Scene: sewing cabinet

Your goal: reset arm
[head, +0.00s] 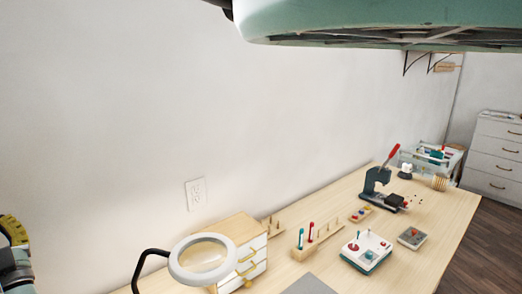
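My gripper is not clearly in view. A large pale green rounded shape (380,22) fills the top right of the head view; I cannot tell whether it is part of my arm. At the lower left edge a dark and teal piece with a yellow marked band (14,230) is cut off by the frame. No fingertips show, so what the gripper holds is hidden.
A wooden table (446,225) runs along the white wall. On it stand a ring magnifier (180,272), a small drawer box (240,233), a spool rack (318,244), a white-and-teal box (366,250) and a press with a red handle (377,180). Grey drawers (497,157) stand far right.

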